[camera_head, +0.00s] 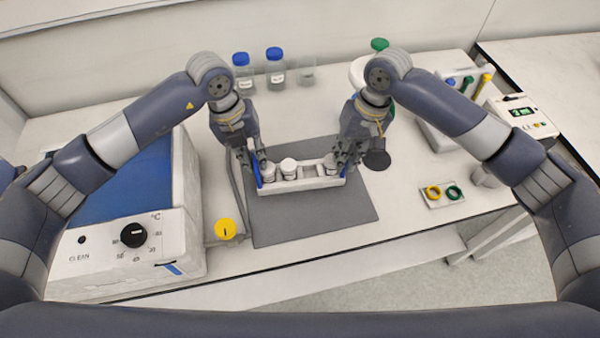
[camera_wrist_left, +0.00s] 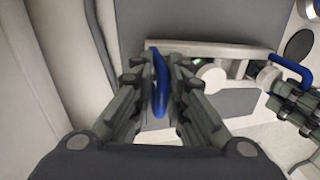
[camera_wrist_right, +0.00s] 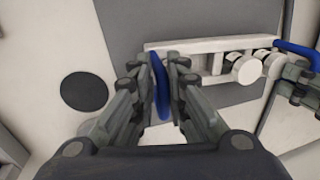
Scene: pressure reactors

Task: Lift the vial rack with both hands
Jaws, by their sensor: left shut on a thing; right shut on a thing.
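The white vial rack (camera_head: 312,184) is over the grey mat in the head view and holds white-capped vials (camera_head: 288,166). It has a blue handle at each end. My left gripper (camera_head: 257,172) is shut on the left blue handle (camera_wrist_left: 161,82). My right gripper (camera_head: 347,160) is shut on the right blue handle (camera_wrist_right: 160,88). The rack also shows in the left wrist view (camera_wrist_left: 228,48) and the right wrist view (camera_wrist_right: 205,44). Whether the rack touches the mat or hangs just above it, I cannot tell.
The grey mat (camera_head: 315,219) lies under the rack. A blue-topped heater box (camera_head: 135,195) stands left, with a yellow knob (camera_head: 226,229) beside it. Blue-capped bottles (camera_head: 275,68) stand behind. A tray with yellow and green rings (camera_head: 442,194) lies right. The front of the mat is clear.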

